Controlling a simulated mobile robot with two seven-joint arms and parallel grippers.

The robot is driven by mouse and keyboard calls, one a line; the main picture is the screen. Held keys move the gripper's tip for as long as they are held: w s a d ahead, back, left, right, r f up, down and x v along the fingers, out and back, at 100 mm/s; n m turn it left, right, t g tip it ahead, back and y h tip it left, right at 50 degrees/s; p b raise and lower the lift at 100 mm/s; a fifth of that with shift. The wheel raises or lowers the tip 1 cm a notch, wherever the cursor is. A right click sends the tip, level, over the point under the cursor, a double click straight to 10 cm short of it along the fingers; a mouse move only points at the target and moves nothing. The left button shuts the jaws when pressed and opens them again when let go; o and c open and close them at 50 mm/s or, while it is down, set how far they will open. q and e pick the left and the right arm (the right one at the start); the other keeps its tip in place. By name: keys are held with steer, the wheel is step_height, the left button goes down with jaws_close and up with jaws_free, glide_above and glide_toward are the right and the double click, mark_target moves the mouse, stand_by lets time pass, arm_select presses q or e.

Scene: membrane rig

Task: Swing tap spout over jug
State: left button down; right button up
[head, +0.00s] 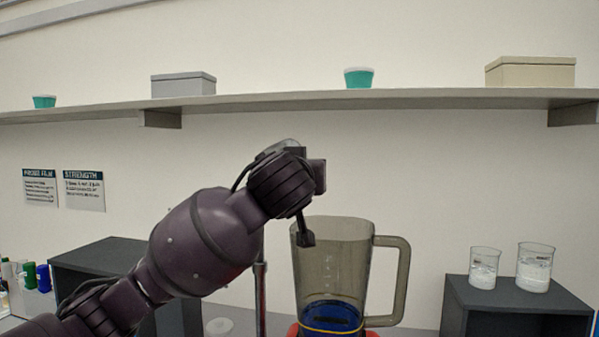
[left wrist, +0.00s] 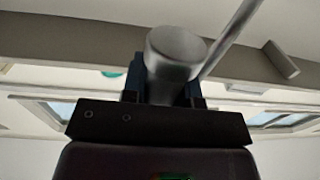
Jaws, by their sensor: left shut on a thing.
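The jug (head: 333,265) is see-through grey with a handle on its right, and stands upright in the head view. Something dark blue with a yellow band shows low in it. A thin metal tap post (head: 260,300) rises to its left, behind my arm. A pale grey piece, seemingly the tap's top (head: 280,146), shows above my wrist. My left gripper (head: 310,168) is above the jug's rim. In the left wrist view its jaws are shut on the metal tap spout (left wrist: 178,48), with a thin tube running up right. My arm hides most of the spout in the head view. My right gripper is not in view.
A long wall shelf (head: 300,101) holds boxes and teal tubs above. Two beakers of white material (head: 484,268) (head: 534,268) stand on a dark box (head: 520,307) at right. Another dark cabinet (head: 110,250) is behind my arm at left. Small bottles stand at far left.

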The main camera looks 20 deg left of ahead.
arm_select(q)
steer(key=c, duration=0.9)
jaws_free()
steer(key=s+d, duration=0.1)
steer(key=s, duration=0.9)
steer(key=shift+s+d, duration=0.3)
steer(key=shift+s, duration=0.05)
